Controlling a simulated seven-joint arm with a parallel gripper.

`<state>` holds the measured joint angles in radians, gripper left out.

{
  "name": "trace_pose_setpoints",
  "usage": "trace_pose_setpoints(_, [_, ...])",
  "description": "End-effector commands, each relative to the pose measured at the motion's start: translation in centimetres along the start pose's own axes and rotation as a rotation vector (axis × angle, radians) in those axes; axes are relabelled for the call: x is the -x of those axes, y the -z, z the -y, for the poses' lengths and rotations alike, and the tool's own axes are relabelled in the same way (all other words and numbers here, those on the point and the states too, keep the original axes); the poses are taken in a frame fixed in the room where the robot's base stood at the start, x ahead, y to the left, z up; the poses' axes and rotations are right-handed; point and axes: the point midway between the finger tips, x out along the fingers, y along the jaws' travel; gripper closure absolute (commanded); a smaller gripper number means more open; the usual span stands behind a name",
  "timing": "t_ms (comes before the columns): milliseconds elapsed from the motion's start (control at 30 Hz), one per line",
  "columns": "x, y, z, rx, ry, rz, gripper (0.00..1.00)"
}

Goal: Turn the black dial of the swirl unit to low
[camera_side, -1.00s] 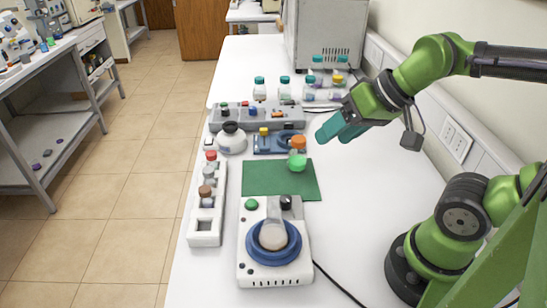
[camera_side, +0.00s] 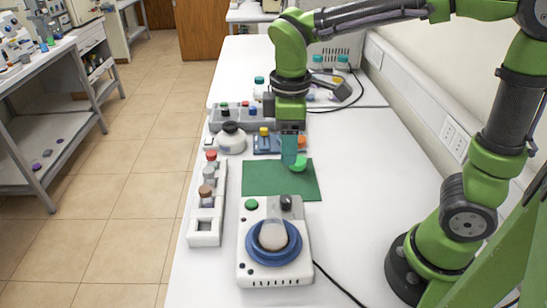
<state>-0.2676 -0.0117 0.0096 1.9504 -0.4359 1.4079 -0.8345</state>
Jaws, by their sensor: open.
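The swirl unit (camera_side: 248,277) is a white box with a blue round platform on top, at the front of the bench. A flask with pale contents (camera_side: 273,236) stands on the platform. The black dial (camera_side: 286,202) is at the unit's back right corner, beside a green button (camera_side: 251,204) at the back left. My gripper (camera_side: 289,164) points down over the back of the green mat, behind the dial and apart from it. Its teal fingers are open; one finger hides most of the other. The dial's setting is too small to read.
A white rack (camera_side: 205,228) with several capped vials stands at left. A white round vessel (camera_side: 232,141) and a blue stand (camera_side: 265,145) are further back. The bench right of the unit is clear except for a black cable.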

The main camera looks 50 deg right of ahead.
Motion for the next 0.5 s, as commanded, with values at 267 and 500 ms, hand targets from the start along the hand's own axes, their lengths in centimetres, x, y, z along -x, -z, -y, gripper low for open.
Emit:
trace_pose_setpoints(267, [-6.1, -0.1, 0.1, -0.001, 0.005, 0.005, 0.44])
trace_pose_setpoints(500, [-11.2, -0.1, 0.1, -0.003, 0.004, 0.004, 0.44])
